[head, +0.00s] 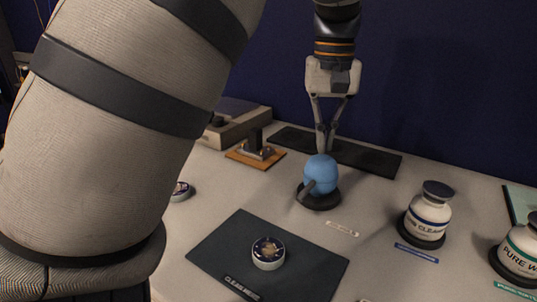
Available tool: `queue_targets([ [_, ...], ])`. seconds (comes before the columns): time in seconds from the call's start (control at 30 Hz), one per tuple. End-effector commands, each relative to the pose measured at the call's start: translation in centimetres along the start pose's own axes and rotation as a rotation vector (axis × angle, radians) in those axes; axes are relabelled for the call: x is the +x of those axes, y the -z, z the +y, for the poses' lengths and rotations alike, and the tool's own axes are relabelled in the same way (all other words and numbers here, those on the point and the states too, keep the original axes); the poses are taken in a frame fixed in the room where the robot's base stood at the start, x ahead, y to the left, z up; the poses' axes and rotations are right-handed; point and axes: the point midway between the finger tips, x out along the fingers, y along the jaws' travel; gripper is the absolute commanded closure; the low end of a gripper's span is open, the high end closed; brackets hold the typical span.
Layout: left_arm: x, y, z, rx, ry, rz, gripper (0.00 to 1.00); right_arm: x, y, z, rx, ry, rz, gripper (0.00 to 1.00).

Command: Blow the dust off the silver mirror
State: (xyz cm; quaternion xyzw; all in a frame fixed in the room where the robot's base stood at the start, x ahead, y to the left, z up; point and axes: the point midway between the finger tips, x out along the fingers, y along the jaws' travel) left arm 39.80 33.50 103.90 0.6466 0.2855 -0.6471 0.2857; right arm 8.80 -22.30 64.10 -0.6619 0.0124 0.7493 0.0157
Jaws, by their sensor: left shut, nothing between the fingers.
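A blue rubber blower bulb (320,176) with a dark nozzle pointing down and left sits on a round black stand (319,201). My left gripper (324,147) points down from above, its fingertips together at the top of the bulb; I cannot tell if they touch it. A small round white-sided piece (268,253) lies on the dark mat (216,252); its dark face has a pale brownish patch. A similar round piece (181,190) lies at the left, partly hidden by my arm. I cannot tell which is the silver mirror. My right gripper is not visible.
A white bottle (430,216) stands on a black base at the right, with another bottle (520,250) at the edge. A metal fixture on a wooden board (246,159) and a dark strip (365,156) lie behind. My large arm link covers the left side.

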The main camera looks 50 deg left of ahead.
Motion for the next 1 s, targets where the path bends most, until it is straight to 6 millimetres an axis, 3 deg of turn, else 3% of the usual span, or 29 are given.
queue_targets([
  [0.47,0.1,0.0,0.0,0.0,0.0,0.001,1.0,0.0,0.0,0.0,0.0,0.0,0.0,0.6],
  [1.0,2.8,0.0,0.0,0.001,0.0,-0.001,1.0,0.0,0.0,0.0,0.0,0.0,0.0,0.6],
])
